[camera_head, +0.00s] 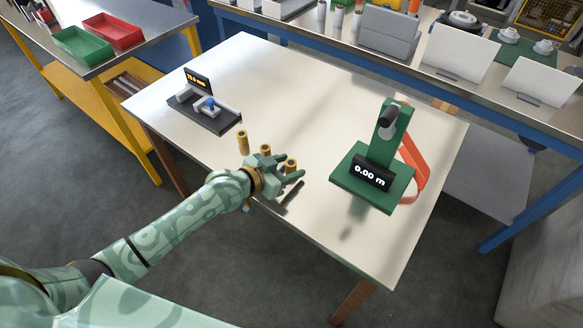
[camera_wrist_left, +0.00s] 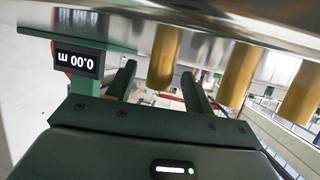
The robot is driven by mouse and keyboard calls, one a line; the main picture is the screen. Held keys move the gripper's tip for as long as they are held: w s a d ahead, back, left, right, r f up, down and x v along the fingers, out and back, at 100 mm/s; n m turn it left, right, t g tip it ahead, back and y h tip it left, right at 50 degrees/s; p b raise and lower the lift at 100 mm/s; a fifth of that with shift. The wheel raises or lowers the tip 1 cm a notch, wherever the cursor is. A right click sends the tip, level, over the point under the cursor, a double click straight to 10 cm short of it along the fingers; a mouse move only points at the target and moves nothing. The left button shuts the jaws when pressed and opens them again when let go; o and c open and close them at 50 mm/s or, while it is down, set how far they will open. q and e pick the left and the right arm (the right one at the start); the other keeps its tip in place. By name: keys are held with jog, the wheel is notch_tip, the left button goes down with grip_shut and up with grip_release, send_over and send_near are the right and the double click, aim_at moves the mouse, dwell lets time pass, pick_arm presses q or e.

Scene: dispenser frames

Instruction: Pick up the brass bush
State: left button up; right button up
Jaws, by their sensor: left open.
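Three brass bushes stand in a row near the table's front edge: one at the left (camera_head: 243,142), a middle one (camera_head: 265,150) and one at the right (camera_head: 290,165). They show upside down in the left wrist view, with one bush (camera_wrist_left: 163,58) in line with the gap between my fingers and the other two (camera_wrist_left: 237,76) (camera_wrist_left: 301,93) outside it. My left gripper (camera_head: 292,168) is open, low over the table, with its fingers about the right bush. The wrist view does not show clearly whether they touch it. My right gripper is out of view.
A green stand with a "0.00 m" display (camera_head: 372,172) and an orange strap (camera_head: 413,160) stands to the right. A dark device with a blue knob (camera_head: 207,112) is at the left. The middle and back of the white table (camera_head: 290,85) are clear.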

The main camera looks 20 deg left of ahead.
pick_arm(q)
jog(key=c, duration=1.1)
jog(key=shift+r, duration=0.1)
